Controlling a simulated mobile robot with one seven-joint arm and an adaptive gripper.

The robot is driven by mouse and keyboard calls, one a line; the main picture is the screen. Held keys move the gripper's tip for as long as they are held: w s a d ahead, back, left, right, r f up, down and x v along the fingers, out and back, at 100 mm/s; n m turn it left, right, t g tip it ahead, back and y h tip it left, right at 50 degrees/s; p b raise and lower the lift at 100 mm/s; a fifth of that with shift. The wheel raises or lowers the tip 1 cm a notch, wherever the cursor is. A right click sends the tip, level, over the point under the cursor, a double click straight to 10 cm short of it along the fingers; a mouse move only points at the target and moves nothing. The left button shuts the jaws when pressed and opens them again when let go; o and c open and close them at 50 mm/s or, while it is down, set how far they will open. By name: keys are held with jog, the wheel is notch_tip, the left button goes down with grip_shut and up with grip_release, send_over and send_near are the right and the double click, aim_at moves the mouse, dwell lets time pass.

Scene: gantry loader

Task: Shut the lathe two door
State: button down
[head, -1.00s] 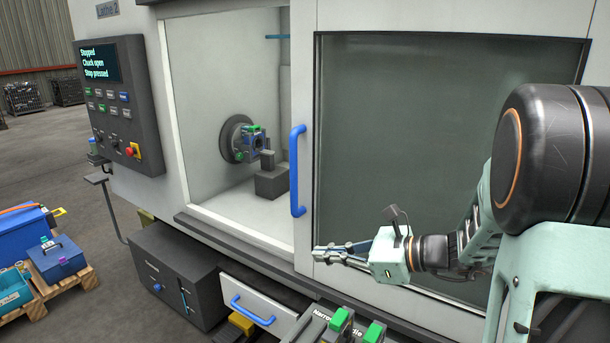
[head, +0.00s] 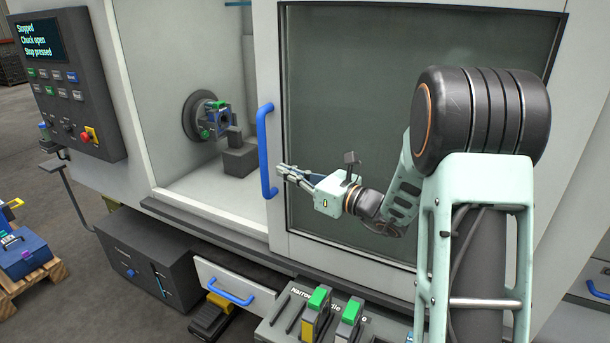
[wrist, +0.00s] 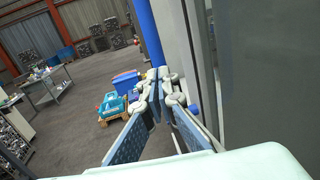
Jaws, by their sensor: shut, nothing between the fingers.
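The lathe two door (head: 410,120) is a sliding panel with a large dark window, standing open to the right. Its blue vertical handle (head: 264,150) is on the door's left edge; the handle also shows in the wrist view (wrist: 149,30). The opening to the left shows the chuck (head: 205,115) inside. My gripper (head: 281,170) is shut and empty, just right of the handle's lower half in the head view, pointing left. In the wrist view my gripper (wrist: 160,78) has its fingertips close to the handle; I cannot tell whether they touch.
A control panel (head: 75,85) reads stopped, chuck open, stop pressed. Below the door are a drawer with a blue handle (head: 231,292) and a rack with green-topped holders (head: 318,305). A blue box (head: 25,255) sits on a pallet at left. The floor beyond is open.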

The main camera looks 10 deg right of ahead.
aim_at(267, 164)
jog(key=shift+p+x, duration=0.3)
jog(key=shift+x, duration=1.4)
